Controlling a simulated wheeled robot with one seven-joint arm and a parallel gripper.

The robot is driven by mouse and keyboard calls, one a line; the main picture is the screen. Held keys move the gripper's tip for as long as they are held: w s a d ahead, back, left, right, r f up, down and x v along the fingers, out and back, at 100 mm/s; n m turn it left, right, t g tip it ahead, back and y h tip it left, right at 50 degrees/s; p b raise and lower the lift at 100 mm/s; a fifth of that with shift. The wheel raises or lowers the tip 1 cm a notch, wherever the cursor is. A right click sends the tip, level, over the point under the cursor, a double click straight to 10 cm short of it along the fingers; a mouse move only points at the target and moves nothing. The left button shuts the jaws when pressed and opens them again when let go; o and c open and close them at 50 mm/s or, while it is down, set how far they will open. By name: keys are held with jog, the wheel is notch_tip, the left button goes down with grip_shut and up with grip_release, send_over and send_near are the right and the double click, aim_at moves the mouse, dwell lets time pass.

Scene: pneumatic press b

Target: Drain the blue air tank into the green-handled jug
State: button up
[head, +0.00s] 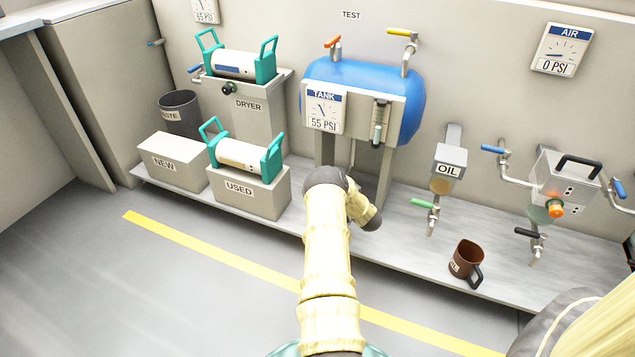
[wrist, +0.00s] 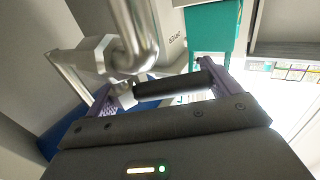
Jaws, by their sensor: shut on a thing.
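The blue air tank (head: 350,85) stands against the back wall, its gauge (head: 323,112) reading 55 PSI. A red-orange lever (head: 332,41) and a yellow lever (head: 402,32) top its pipes. My arm reaches to below the tank, hiding my gripper in the head view. In the wrist view my gripper (wrist: 165,90), with purple fingers, is shut on a black bar-shaped handle (wrist: 178,84) beside a bent silver pipe (wrist: 136,35). The tank's underside is partly hidden by my arm. I cannot make out a green-handled jug in either view.
A brown jug (head: 467,256) with a dark handle stands on the shelf (head: 400,235) at right, near the oil unit (head: 449,160). Left are the dryer (head: 243,105), the NEW box (head: 172,160) and the USED box (head: 250,192). The floor in front is clear.

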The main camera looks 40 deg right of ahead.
jog(key=shift+s+a+f+y, duration=0.1)
jog(key=shift+f+y, duration=0.05)
jog(key=shift+y, duration=0.15)
jog(key=o, duration=1.1)
jog(key=shift+o, duration=0.2)
jog(key=shift+s+r+p, duration=0.2)
jog(key=shift+s+p, duration=0.25)
jog(key=shift+s, duration=0.2)
jog(key=s+a+p, duration=0.2)
jog(key=s+p, duration=0.4)
jog(key=s, duration=1)
jog(key=shift+a+f, duration=0.15)
jog(key=shift+a, duration=0.05)
